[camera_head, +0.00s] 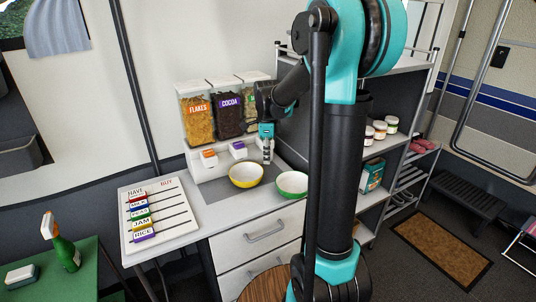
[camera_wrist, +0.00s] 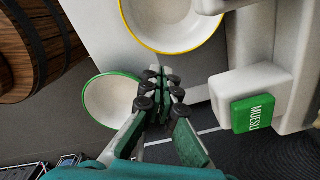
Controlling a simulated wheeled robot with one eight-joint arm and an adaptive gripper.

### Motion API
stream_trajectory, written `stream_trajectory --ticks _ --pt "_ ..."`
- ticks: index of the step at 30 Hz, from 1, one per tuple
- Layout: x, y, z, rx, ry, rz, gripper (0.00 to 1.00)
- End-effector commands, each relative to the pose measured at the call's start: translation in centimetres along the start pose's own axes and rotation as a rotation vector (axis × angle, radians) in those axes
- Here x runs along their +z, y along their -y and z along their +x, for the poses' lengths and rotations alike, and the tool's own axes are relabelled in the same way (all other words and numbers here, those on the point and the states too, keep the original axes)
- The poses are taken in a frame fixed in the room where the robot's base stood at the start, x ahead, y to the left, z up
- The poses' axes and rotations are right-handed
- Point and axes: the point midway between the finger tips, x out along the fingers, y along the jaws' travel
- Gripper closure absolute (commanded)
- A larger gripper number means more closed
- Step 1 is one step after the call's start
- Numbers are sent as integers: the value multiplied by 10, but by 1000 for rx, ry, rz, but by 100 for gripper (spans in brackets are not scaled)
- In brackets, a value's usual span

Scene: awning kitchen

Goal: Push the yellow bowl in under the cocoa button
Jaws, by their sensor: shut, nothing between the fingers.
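The yellow bowl (camera_head: 245,174) stands upright and empty-looking on the counter, in front of the cocoa button and the dispenser base. The purple cocoa button (camera_head: 238,146) is on the dispenser front below the dark COCOA bin (camera_head: 227,117). My gripper (camera_head: 268,157) is shut and empty, pointing down just right of the cocoa button and behind the gap between the bowls. In the wrist view the fingertips (camera_wrist: 162,82) are close together, apart from the yellow-rimmed bowl (camera_wrist: 170,18). The cocoa button is not clearly visible there.
A green bowl (camera_head: 291,184) stands right of the yellow bowl and shows beside my fingers in the wrist view (camera_wrist: 108,101). The orange flakes button (camera_head: 209,154) is left. The green MUESLI button (camera_wrist: 253,112) is close to my gripper. A label board (camera_head: 160,213) lies left.

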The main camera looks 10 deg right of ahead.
Motion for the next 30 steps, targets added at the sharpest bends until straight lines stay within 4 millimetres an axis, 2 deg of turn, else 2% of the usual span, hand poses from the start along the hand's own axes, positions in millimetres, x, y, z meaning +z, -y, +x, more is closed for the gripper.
stream_trajectory --ticks 6,12,26,30 --pt "0 0 38 0 0 -1 100" --pt "0 1 58 -1 0 -1 100" --pt "0 0 64 0 0 -2 100" --pt "11 0 64 0 0 -6 100"
